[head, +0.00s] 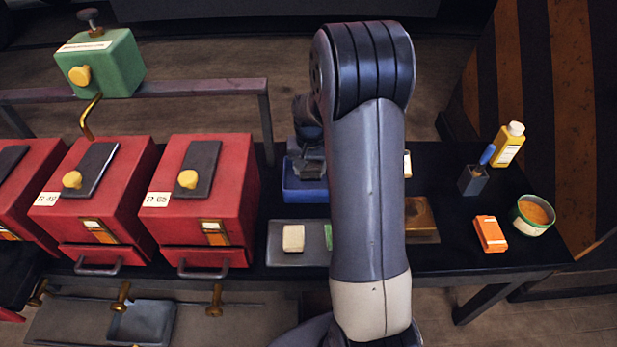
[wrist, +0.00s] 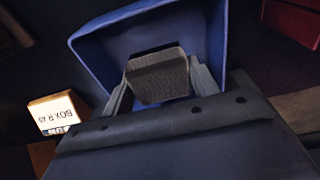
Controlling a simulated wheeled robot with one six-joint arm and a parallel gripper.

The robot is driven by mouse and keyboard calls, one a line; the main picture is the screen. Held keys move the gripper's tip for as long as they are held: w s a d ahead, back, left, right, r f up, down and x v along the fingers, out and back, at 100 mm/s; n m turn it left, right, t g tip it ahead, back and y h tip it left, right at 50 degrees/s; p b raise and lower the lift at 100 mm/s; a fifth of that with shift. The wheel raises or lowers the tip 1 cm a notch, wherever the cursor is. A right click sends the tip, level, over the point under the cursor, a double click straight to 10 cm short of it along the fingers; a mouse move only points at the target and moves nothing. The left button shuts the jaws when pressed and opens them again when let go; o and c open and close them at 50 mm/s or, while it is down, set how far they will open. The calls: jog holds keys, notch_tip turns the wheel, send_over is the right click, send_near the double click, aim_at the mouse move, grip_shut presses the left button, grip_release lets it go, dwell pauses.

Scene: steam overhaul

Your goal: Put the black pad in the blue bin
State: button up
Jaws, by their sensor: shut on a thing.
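The black pad (wrist: 158,78) is between the two fingers of my gripper (wrist: 160,84) in the wrist view, and the gripper is shut on it. In the head view the pad (head: 308,170) shows small and dark beside my arm, over the blue bin (head: 305,191). In the wrist view the open blue bin (wrist: 217,40) lies behind and around the pad. I cannot tell whether the pad touches the bin floor. My arm hides the right part of the bin in the head view.
A grey tray (head: 283,257) with a cream block (head: 293,238) is in front of the bin. Red boxes (head: 205,205) stand to the left. An orange block (head: 490,234), a round tin (head: 532,215) and a yellow bottle (head: 508,145) are at the right. A labelled block (wrist: 58,112) lies beside the bin.

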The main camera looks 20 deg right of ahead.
aim_at(311, 176)
jog(key=shift+f, duration=1.85)
jog(key=shift+f, duration=0.1)
jog(key=shift+f+b, duration=0.15)
jog(key=shift+b, duration=0.2)
jog(key=o, duration=1.1)
jog(key=shift+o, duration=0.2)
jog(key=r, duration=0.4)
jog(key=s+r+p, duration=0.1)
jog(key=r, duration=0.7)
jog(key=shift+s+a+r+p, duration=0.15)
jog(key=shift+a+r+p, duration=0.1)
jog(key=shift+p, duration=0.15)
